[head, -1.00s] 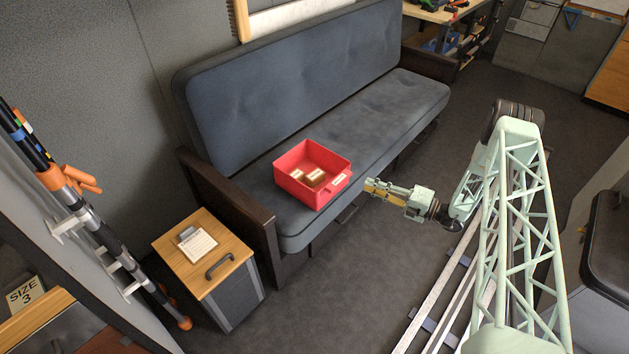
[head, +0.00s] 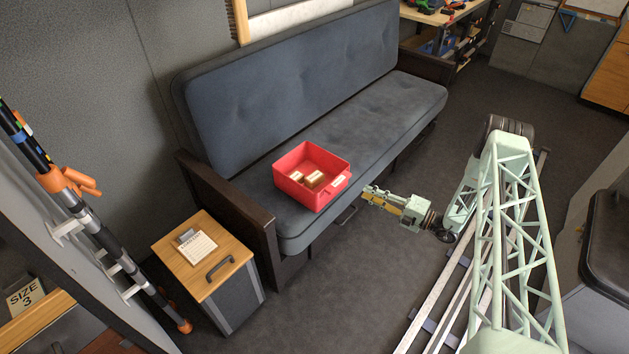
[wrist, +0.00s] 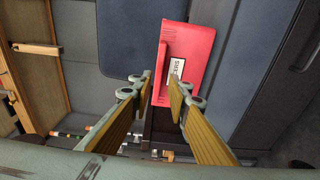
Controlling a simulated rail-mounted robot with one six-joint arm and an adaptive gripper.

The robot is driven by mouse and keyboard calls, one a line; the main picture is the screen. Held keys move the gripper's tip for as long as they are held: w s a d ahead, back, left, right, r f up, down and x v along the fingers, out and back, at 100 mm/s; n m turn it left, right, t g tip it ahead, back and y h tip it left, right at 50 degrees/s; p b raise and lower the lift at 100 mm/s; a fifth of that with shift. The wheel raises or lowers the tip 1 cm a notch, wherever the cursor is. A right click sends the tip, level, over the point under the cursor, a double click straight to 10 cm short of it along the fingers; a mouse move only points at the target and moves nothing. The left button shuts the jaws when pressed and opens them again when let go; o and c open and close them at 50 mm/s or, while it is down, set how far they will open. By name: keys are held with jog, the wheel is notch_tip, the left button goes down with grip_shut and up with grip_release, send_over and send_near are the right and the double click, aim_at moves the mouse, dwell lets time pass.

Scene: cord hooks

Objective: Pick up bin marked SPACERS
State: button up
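A red open bin (head: 312,177) sits on the front part of the grey sofa seat (head: 385,120), near its left arm. A few small brown pieces lie inside it. Its front has a white label, too small to read in the head view; in the wrist view the bin (wrist: 185,48) shows a label (wrist: 177,70) whose text I cannot read for sure. My gripper (head: 367,192) is just right of the bin, apart from it, over the sofa's front edge. In the wrist view my gripper (wrist: 160,85) has its two fingers spread, with nothing between them, pointing at the bin's label side.
A small wooden-topped cabinet (head: 203,253) with a handle and a notepad stands left of the sofa. The sofa's dark wooden arm (head: 228,205) is between it and the bin. Floor (head: 340,290) in front of the sofa is clear up to the rail.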

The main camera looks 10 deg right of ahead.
aim_at(345, 181)
jog(key=x, duration=0.6)
jog(key=shift+w+a+b, duration=0.1)
jog(key=shift+a+b, duration=0.1)
jog(key=shift+b, duration=0.2)
jog(key=shift+w+a, duration=0.3)
jog(key=shift+b+x, duration=0.7)
jog(key=shift+x, duration=1.9)
jog(key=shift+r, duration=0.1)
grip_shut()
